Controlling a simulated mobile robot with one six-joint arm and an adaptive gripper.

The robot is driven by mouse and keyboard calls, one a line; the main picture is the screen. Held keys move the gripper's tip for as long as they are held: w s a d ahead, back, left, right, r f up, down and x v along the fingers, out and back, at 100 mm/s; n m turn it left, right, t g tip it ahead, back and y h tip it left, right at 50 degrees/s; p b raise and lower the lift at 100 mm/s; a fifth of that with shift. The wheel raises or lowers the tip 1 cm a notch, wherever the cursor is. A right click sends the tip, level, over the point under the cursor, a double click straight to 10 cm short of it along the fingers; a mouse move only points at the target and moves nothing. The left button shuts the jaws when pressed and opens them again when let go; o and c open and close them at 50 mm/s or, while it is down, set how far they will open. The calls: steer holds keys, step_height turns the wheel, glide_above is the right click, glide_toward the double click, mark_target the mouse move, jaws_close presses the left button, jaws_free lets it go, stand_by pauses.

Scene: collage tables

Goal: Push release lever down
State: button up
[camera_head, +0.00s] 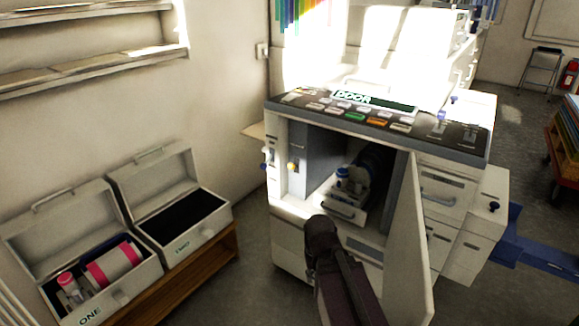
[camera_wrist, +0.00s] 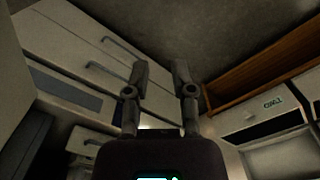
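A white machine (camera_head: 290,240) stands in the middle of the head view with its front door (camera_head: 408,250) swung open to the right. A pulled-out unit with a blue-topped part (camera_head: 343,180) and a handle sits deeper in. I cannot tell for certain which part is the release lever. My dark arm rises in front of the opening; its fingers do not show clearly there. In the wrist view my gripper (camera_wrist: 160,78) is open, its two fingers apart with nothing between them.
The display (camera_head: 372,102) reads "DOOR". Two open boxes, "ONE" (camera_head: 125,292) with pink-and-white cylinders and an empty-looking "TWO" (camera_head: 205,238), stand on a wooden bench (camera_head: 190,282) at left. White drawers (camera_head: 450,190) adjoin the machine on the right. Floor (camera_head: 245,285) is clear between bench and machine.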

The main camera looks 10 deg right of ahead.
steer(key=shift+w+r, duration=0.1)
steer(key=shift+w, duration=0.2)
jaws_close()
steer(key=w+a+r+m+t+h+p, duration=0.1)
steer(key=w+r, duration=0.6)
steer(key=w, duration=0.7)
steer(key=w+a+r+m+t+h+p, duration=0.1)
steer(key=w+r+m+t+h+p, duration=0.2)
steer(key=w, duration=1.1)
steer(key=w+a+r+m+t+h+p, duration=0.1)
steer(key=w+r+m+t+h+p, duration=0.2)
steer(key=w+r+p, duration=0.7)
steer(key=w+r+m, duration=0.1)
steer(key=w+m, duration=0.1)
steer(key=w, duration=0.1)
steer(key=shift+w+a, duration=0.35)
steer(key=shift+w, duration=0.05)
steer(key=shift+f, duration=0.15)
steer(key=b, duration=0.7)
glide_above(294, 166)
steer(key=w, duration=0.1)
steer(key=f, duration=0.7)
steer(key=shift+w+a+f, duration=0.1)
steer(key=shift+w+f, duration=0.1)
steer(key=shift+s+a+f+b, duration=0.25)
steer(key=shift+f+b, duration=0.35)
steer(key=shift+b, duration=0.15)
steer(key=shift+s+a+f+b, duration=0.2)
steer(key=shift+a+f+b, duration=0.05)
steer(key=shift+f+b, duration=0.4)
